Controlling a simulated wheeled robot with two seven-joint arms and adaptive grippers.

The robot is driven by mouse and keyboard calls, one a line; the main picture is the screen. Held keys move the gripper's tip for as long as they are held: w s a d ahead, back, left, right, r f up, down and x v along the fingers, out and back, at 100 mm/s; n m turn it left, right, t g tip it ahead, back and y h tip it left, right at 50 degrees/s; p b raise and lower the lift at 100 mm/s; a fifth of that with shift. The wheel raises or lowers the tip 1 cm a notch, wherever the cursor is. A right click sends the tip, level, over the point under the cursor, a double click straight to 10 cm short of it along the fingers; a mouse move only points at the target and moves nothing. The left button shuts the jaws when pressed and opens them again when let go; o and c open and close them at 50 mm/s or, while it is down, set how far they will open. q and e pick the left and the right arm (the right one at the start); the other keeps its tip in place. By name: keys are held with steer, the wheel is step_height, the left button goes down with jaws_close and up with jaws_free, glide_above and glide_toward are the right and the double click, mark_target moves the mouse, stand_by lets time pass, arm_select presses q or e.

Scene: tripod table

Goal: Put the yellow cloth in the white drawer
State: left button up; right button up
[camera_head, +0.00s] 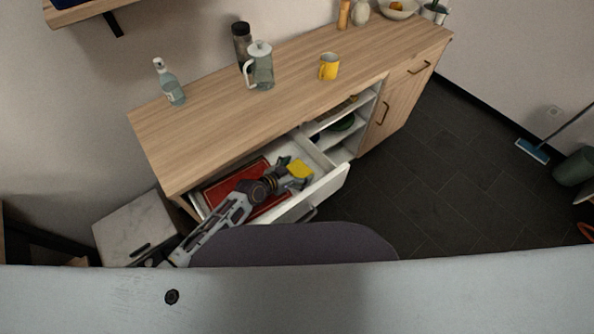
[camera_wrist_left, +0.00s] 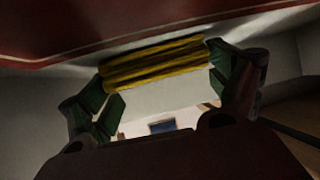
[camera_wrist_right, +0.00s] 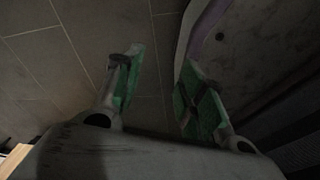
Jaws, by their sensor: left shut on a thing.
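The yellow cloth (camera_head: 300,169) is a small folded piece at the tip of my left gripper (camera_head: 290,178), over the open white drawer (camera_head: 331,183). In the left wrist view the folded cloth (camera_wrist_left: 153,63) spans between the two green-padded fingers of the left gripper (camera_wrist_left: 160,85), which is shut on it. White drawer surfaces show behind it; I cannot tell whether the cloth touches the drawer floor. My right gripper (camera_wrist_right: 155,90) shows in the right wrist view with its fingers apart and nothing between them. It is not seen in the head view.
A red item (camera_head: 221,187) lies in the left of the drawer, partly under my left arm. The wooden cabinet top (camera_head: 210,126) carries a bottle (camera_head: 169,82), a glass press (camera_head: 260,66) and a yellow mug (camera_head: 329,66). Open shelves (camera_head: 345,126) sit right of the drawer. Dark floor (camera_head: 440,170) is clear.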

arm_select(q)
steer(key=o, duration=0.5)
steer(key=shift+f, duration=0.1)
steer(key=shift+o, duration=0.9)
steer(key=shift+a+r, duration=0.15)
steer(key=shift+r, duration=0.05)
steer(key=shift+s+a+r, duration=0.25)
steer(key=shift+s+a, duration=0.1)
steer(key=shift+s, duration=0.05)
steer(key=v, duration=0.4)
steer(key=shift+s+a+r+p, duration=0.1)
steer(key=shift+p, duration=0.2)
steer(key=shift+v, duration=2.75)
steer(key=shift+s+a+r, duration=0.15)
steer(key=shift+s+r, duration=0.05)
arm_select(e)
steer(key=shift+s+a+r, duration=0.35)
steer(key=shift+a, duration=0.1)
